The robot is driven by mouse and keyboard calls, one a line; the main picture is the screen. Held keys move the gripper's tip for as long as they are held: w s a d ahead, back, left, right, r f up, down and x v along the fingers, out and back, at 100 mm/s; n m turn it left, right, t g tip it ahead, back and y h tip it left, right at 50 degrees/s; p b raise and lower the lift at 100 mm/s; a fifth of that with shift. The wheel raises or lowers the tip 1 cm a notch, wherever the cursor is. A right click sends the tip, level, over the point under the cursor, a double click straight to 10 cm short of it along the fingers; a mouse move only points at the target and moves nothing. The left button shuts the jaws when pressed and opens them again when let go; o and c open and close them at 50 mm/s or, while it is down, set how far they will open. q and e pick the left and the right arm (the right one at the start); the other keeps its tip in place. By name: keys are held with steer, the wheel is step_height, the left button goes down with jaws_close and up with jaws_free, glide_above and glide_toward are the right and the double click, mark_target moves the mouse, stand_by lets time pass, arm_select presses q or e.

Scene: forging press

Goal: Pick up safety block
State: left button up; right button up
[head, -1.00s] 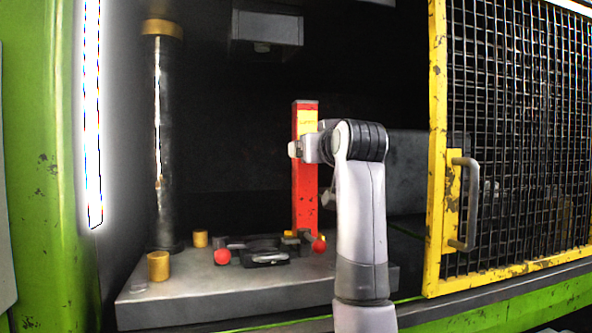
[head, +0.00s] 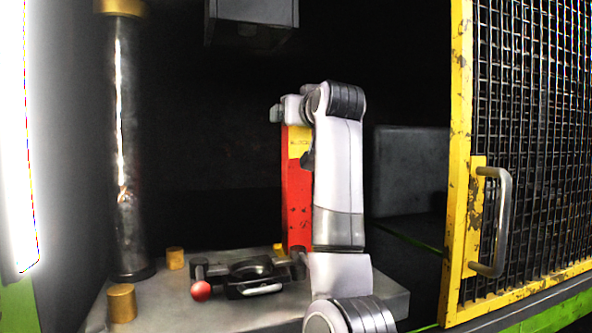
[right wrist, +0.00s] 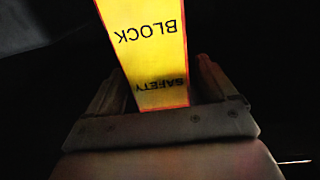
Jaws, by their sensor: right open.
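The safety block (head: 298,205) is a tall red upright post with a yellow label near its top. It stands at the back of the grey press bed. My right arm partly hides its right side and base. My right gripper (head: 279,112) is at the block's top end and covers it. In the right wrist view, the safety block (right wrist: 150,40) shows its yellow "SAFETY BLOCK" face upside down between the two fingers of my right gripper (right wrist: 162,68). The fingers are apart, one on each side; contact cannot be told. My left gripper is not in view.
A black die with handles and a red knob (head: 201,291) lies on the press bed (head: 180,308) before the block. Brass stubs (head: 122,303) and a steel column (head: 124,160) stand left. A yellow mesh guard (head: 462,150) is right. The press head (head: 250,22) hangs above.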

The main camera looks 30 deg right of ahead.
steer(key=x, duration=0.2)
steer(key=shift+w+d+p, duration=0.1)
steer(key=shift+w+p, duration=0.2)
steer(key=shift+w, duration=0.05)
steer(key=shift+c, duration=0.3)
jaws_close()
steer(key=shift+r, duration=0.2)
steer(key=shift+s+r, duration=0.1)
